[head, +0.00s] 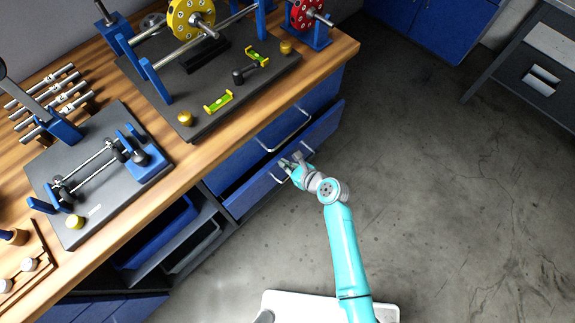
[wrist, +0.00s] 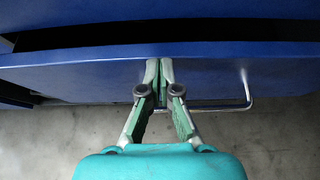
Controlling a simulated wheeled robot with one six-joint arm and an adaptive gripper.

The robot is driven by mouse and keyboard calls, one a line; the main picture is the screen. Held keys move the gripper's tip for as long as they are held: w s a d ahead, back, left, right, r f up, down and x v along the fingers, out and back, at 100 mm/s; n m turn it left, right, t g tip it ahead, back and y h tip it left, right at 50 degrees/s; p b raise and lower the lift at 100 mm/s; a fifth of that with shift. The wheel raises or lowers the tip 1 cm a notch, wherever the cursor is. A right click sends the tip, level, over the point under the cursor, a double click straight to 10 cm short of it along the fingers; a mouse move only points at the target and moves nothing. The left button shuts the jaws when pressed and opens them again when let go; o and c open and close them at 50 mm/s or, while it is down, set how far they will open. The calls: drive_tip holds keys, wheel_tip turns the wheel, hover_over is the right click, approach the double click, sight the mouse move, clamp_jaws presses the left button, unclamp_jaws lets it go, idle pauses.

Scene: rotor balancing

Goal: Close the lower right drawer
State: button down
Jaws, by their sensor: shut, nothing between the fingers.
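The lower right drawer (head: 325,125) is blue and stands partly pulled out from under the bench. A dark gap shows behind its front. In the wrist view its front (wrist: 90,75) spans the picture, with the dark gap above it. Its metal bar handle (wrist: 247,92) shows to the right and below the fingers. My gripper (head: 287,164) is at the drawer's front, beside the handle. In the wrist view the gripper's fingers (wrist: 161,66) are together and empty, overlapping the drawer front. I cannot tell whether they touch it.
The upper drawer's handle (head: 287,134) is just above the open drawer. The wooden bench top (head: 215,155) carries rotor stands and dark plates. Open shelves (head: 185,240) lie left of the drawers. The grey floor (head: 440,190) to the right is clear.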

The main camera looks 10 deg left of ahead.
sight(276, 158)
drive_tip(key=w+a, duration=0.2)
drive_tip(key=a, duration=0.1)
drive_tip(key=shift+w+a, duration=0.2)
drive_tip(key=shift+w, duration=0.1)
drive_tip(key=shift+w+a+r, duration=0.1)
drive_tip(key=shift+w+a, duration=0.05)
drive_tip(key=shift+w, duration=0.05)
